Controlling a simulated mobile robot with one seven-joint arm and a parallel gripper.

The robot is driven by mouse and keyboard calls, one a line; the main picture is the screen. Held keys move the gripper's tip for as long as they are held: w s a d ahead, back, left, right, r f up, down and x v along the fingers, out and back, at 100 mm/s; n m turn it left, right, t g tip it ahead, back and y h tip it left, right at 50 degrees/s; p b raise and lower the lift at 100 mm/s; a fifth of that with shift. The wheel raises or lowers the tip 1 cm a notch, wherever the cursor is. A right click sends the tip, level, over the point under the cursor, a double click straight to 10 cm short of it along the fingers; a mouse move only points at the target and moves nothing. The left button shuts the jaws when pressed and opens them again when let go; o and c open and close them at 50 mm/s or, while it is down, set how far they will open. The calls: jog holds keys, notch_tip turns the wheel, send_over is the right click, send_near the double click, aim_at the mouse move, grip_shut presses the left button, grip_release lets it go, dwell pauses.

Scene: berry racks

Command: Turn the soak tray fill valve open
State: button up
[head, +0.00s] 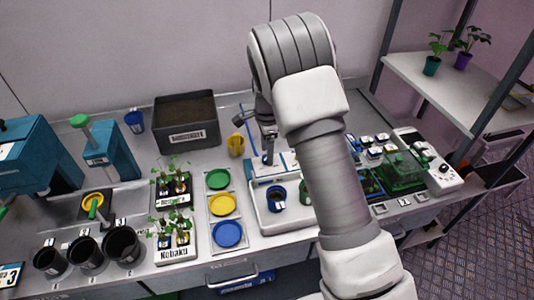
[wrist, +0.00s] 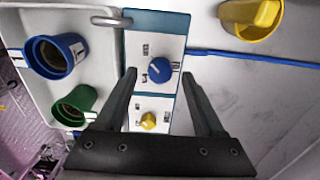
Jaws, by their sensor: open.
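A white and blue control panel (wrist: 154,88) carries a blue knob (wrist: 160,70) and a smaller yellow knob (wrist: 148,120). Its labels are too small to read, so I cannot tell which knob is the fill valve. My gripper (wrist: 159,74) is open, with its fingertips on either side of the blue knob in the wrist view; contact cannot be told. The panel also shows in the head view (head: 262,167), partly behind my arm. A white tray (head: 262,217) stands in front of it with a blue pot (head: 278,194).
Beside the panel in the wrist view lie a green pot (wrist: 75,105) and a yellow item (wrist: 250,18). A blue tube (wrist: 235,57) runs from the panel. Plate-like coloured discs (head: 228,234) and seedling trays (head: 176,252) stand left on the bench.

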jog(key=shift+f, duration=0.8)
grip_shut()
